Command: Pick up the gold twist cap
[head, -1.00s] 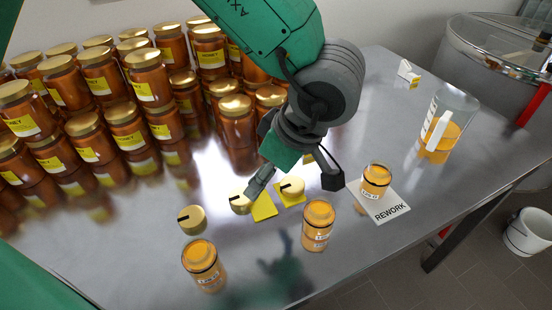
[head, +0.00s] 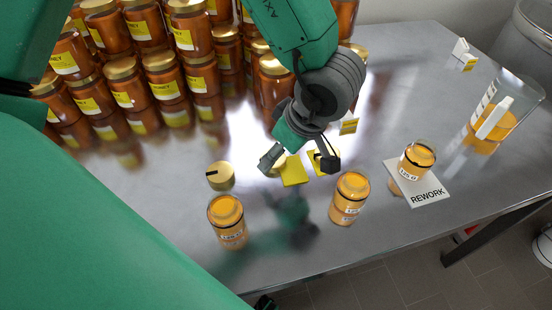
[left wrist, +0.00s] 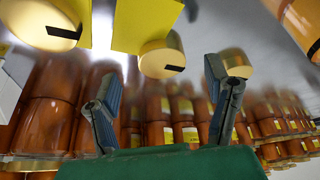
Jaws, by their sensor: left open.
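Several gold twist caps with a black stripe lie on the steel table. One gold cap (head: 221,176) lies clear at the left in the head view; another (head: 276,170) is mostly hidden behind a finger of my left gripper (head: 300,165). A third is largely hidden by the other finger. My left gripper is open, empty and low over the caps. In the left wrist view, one gold cap (left wrist: 160,58) appears beyond and between the open fingers (left wrist: 165,95). Another cap (left wrist: 50,25) is at upper left, and one (left wrist: 238,68) is partly behind the right finger. My right gripper is not visible.
Yellow squares (head: 293,172) lie by the caps. Amber jars stand in front (head: 228,222), (head: 350,198), and one (head: 416,160) is on the REWORK card (head: 430,190). Stacked honey jars (head: 122,85) crowd the back left. A clear beaker (head: 505,110) stands right.

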